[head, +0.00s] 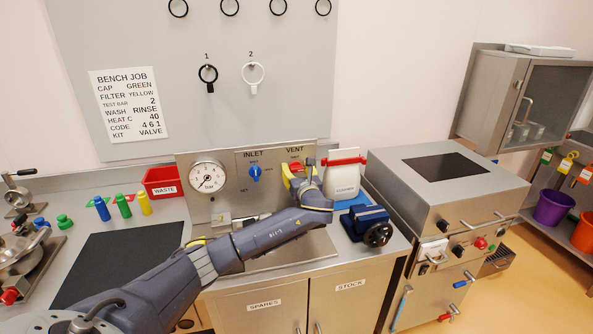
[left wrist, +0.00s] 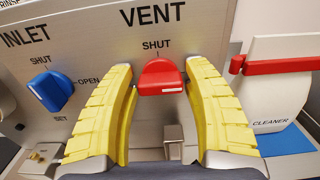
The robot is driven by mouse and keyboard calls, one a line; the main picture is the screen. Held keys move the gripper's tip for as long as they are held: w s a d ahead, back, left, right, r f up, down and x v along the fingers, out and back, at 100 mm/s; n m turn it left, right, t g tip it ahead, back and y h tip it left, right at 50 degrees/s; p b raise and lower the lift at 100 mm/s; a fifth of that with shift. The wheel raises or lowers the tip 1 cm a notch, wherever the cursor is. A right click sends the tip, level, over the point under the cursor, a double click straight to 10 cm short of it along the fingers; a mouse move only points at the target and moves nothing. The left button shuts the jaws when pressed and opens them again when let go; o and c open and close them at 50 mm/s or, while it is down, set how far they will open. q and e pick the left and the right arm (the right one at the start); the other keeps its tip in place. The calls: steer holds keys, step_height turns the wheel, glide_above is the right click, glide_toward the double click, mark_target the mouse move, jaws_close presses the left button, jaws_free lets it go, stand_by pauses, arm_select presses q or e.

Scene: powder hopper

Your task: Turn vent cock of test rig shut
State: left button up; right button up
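The vent cock is a red handle (left wrist: 160,78) on the steel panel of the test rig, under the words VENT and SHUT in the left wrist view. A pale mark shows on its front lower edge; its exact setting is hard to tell. In the head view, the red handle (head: 296,166) is partly covered by my gripper. My left gripper (left wrist: 158,86) is open, its yellow fingers on either side of the handle with gaps showing. In the head view my left gripper (head: 298,173) is at the panel's right end. My right gripper is not in view.
A blue inlet knob (left wrist: 50,90) sits left of the vent cock. A pressure gauge (head: 208,178) is further left. A white cleaner container (left wrist: 275,90) with a red top bar stands close on the right. A blue vise (head: 366,224) is on the bench in front.

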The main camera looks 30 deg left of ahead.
arm_select(q)
steer(key=c, duration=1)
steer(key=shift+f+n, duration=0.1)
steer(key=shift+n, duration=0.2)
steer(key=n, duration=0.3)
jaws_close()
steer(key=n, duration=0.5)
steer(key=shift+n, duration=0.3)
steer(key=n, duration=0.4)
steer(key=shift+n, duration=2.2)
